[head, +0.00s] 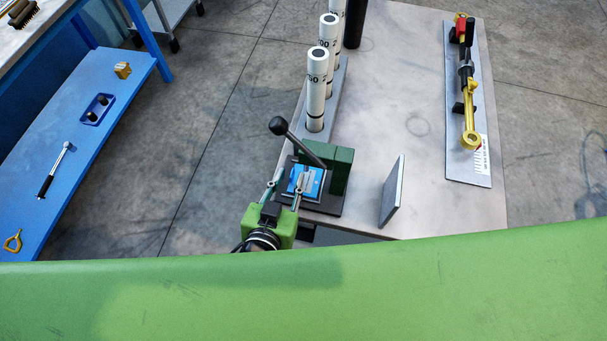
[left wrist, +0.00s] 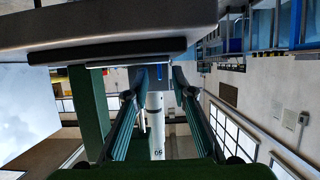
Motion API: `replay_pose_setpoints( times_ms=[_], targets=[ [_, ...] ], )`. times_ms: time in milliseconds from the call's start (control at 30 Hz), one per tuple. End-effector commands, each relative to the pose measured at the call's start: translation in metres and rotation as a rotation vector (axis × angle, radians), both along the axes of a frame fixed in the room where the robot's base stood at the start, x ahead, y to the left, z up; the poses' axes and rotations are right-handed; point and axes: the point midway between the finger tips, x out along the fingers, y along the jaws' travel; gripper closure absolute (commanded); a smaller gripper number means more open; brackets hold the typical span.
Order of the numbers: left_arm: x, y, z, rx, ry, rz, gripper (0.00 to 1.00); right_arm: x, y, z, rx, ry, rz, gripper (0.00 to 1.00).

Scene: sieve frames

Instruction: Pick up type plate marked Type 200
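A small dark press-like fixture (head: 332,203) with a green block and a black-knobbed lever stands at the table's near left edge. A small pale metal plate (head: 303,182) shows on its blue face; any marking is too small to read. My left gripper (head: 284,188) reaches up to the fixture's near left side, its fingers spread. In the left wrist view, the ribbed green fingers (left wrist: 155,88) stand apart, with a gap between them below the fixture's dark underside. Whether they touch the plate cannot be told. My right gripper is out of view.
Several white marked cylinders (head: 317,88) stand in a row behind the fixture. A grey upright panel (head: 391,191) stands to its right. A grey board (head: 468,168) with red and yellow tools lies farther right. A blue bench (head: 75,150) is at left.

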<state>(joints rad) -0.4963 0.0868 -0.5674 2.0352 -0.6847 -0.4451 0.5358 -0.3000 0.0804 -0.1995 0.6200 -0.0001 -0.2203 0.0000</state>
Motion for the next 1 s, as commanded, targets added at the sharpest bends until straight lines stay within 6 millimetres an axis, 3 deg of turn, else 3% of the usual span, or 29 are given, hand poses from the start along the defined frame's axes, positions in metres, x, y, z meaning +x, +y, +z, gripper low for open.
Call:
replay_pose_setpoints(
  times_ms=[100, 367, 467, 1000],
  targets=[
    [0.0104, -0.0036, -0.0039, 0.000, 0.000, 0.000, 0.76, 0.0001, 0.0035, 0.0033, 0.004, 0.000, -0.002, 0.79],
    [0.0117, -0.0042, -0.0063, -0.001, 0.001, -0.001, 0.76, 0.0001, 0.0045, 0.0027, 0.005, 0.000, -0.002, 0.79],
    [0.0116, -0.0041, -0.0063, -0.001, 0.001, -0.001, 1.00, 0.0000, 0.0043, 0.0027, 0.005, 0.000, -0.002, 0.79],
    [0.0101, -0.0038, 0.0006, -0.003, 0.000, 0.000, 1.00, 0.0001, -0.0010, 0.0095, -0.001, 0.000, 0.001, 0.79]
  ],
)
